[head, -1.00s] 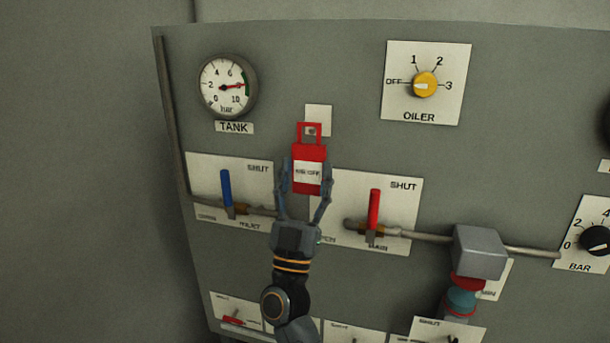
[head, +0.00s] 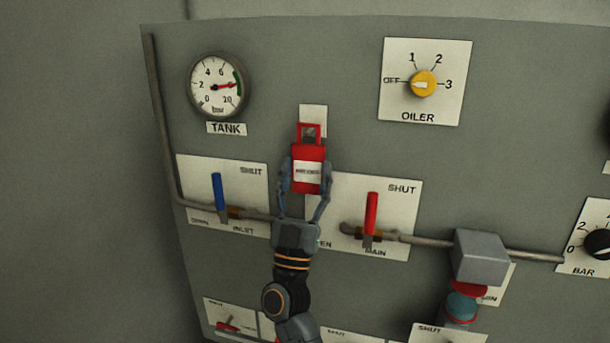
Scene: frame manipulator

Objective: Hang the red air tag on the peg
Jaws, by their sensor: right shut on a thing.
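The red air tag (head: 309,154) is a red block with a white label and a square loop on top. My right gripper (head: 306,180) is shut on its sides and holds it upright in front of the panel. The tag's loop overlaps a small pale plate (head: 313,113) on the panel. The peg cannot be made out clearly; the loop and tag cover the lower part of the plate. I cannot tell whether the loop is around the peg. My left gripper is not in view.
A TANK gauge (head: 217,86) is at upper left and an OILER knob (head: 422,83) at upper right. A blue valve lever (head: 219,193) and a red valve lever (head: 371,215) stick out on either side of my gripper. A grey box (head: 480,256) sits on the pipe at right.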

